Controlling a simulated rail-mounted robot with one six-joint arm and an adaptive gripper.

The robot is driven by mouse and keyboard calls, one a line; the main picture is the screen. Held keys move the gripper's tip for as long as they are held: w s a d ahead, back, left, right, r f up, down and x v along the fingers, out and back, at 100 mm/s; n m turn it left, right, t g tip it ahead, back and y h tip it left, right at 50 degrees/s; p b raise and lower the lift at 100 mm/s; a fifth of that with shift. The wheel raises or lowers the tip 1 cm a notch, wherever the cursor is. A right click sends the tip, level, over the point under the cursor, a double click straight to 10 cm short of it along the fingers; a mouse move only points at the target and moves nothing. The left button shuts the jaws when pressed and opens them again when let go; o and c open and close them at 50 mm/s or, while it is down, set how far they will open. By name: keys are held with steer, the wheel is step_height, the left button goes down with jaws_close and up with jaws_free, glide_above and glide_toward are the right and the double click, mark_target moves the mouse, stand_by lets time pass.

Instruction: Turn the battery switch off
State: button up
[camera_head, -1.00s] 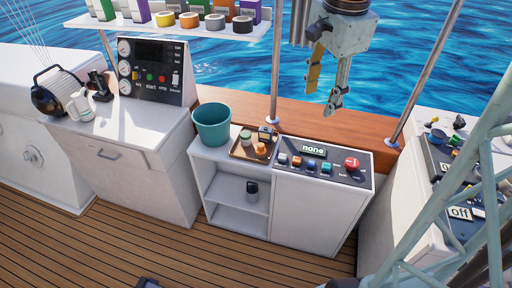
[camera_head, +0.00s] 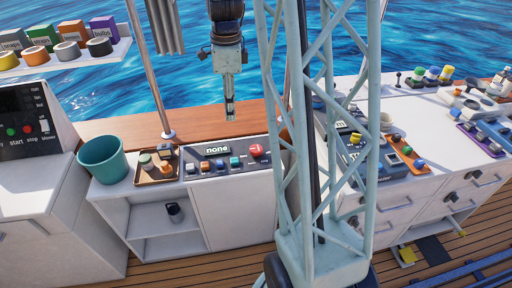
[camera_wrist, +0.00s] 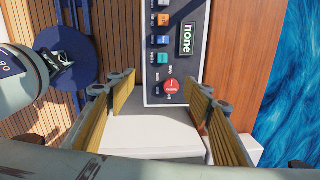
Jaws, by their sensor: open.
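I cannot make out which control is the battery switch. The console panel (camera_head: 208,180) with a "none" display (camera_head: 217,150), a row of coloured buttons and a red round button (camera_head: 257,150) sits below my gripper (camera_head: 229,108). The wrist view shows the same red button (camera_wrist: 171,87) and the "none" display (camera_wrist: 187,39) just beyond my fingers. My gripper is open and empty, held above the counter and apart from it. A dark panel with a display (camera_head: 355,138) at the right is partly hidden by my lattice column.
A teal bucket (camera_head: 103,158) and a tray of small items (camera_head: 144,175) stand left of the console. A shelf (camera_head: 70,59) with tape rolls and boxes hangs upper left. Metal posts rise near the rail. A white counter with control panels and drawers (camera_head: 397,206) fills the right.

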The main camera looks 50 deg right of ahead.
mark_target(256, 148)
steer(key=s+d+f+m, duration=0.1)
steer(key=d+f+m, duration=0.6)
steer(key=d+f, duration=0.5)
step_height(256, 148, down, 2)
steer(key=shift+s+d+f+m+g, duration=0.1)
steer(key=shift+s+d+m+g, duration=0.1)
steer(key=shift+m+g, duration=0.1)
steer(key=shift+f, duration=0.2)
steer(key=shift+f+b, duration=1.2)
steer(key=shift+f, duration=5.5)
steer(key=shift+c, duration=0.9)
steer(key=c, duration=0.7)
